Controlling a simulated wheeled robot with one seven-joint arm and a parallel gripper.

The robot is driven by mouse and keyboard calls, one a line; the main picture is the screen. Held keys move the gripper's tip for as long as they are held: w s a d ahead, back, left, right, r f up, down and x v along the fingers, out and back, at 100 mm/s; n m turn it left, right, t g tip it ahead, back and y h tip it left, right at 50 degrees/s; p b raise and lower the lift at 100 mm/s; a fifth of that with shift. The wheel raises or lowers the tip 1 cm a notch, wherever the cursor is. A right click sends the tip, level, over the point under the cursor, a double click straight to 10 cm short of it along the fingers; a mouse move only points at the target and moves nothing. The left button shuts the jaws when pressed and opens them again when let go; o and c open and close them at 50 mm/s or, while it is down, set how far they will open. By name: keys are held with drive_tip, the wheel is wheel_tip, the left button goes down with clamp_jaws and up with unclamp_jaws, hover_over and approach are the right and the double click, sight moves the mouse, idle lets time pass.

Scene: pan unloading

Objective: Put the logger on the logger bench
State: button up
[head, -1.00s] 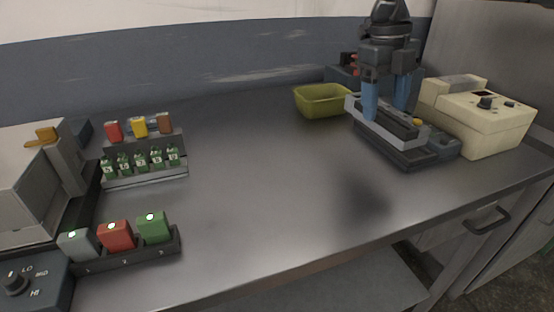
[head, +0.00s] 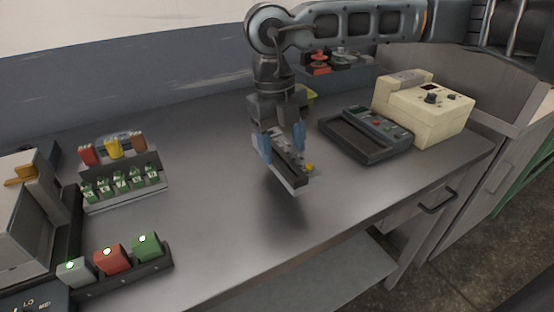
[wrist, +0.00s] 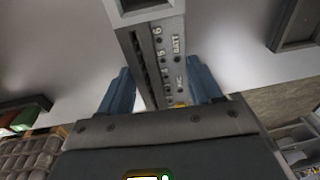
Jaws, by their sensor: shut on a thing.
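My gripper (head: 280,150) is shut on a long grey and black device (head: 296,172), held between its blue fingers above the middle of the steel bench (head: 230,225). The device looks like the logger. No label in view marks a logger bench.
A dark tray unit with buttons (head: 372,135) and a cream instrument (head: 425,108) stand at right. A rack of green bottles (head: 125,185) and a holder with grey, red and green blocks (head: 118,268) stand at left. A yellow-green bin is mostly hidden behind my gripper. The middle bench surface is clear.

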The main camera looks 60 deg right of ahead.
sight(277, 165)
drive_tip(key=shift+w+a+f, duration=0.35)
drive_tip(key=shift+a+f, duration=0.05)
drive_tip(key=shift+f+p, duration=0.35)
drive_tip(key=shift+f, duration=1.6)
drive_tip(key=shift+f, duration=0.1)
drive_tip(key=o, duration=1.2)
drive_tip(key=r, duration=0.4)
drive_tip(key=w+r+b, duration=0.1)
drive_tip(key=r, duration=0.7)
drive_tip(key=shift+w+a+r, duration=0.1)
drive_tip(key=shift+w, duration=0.1)
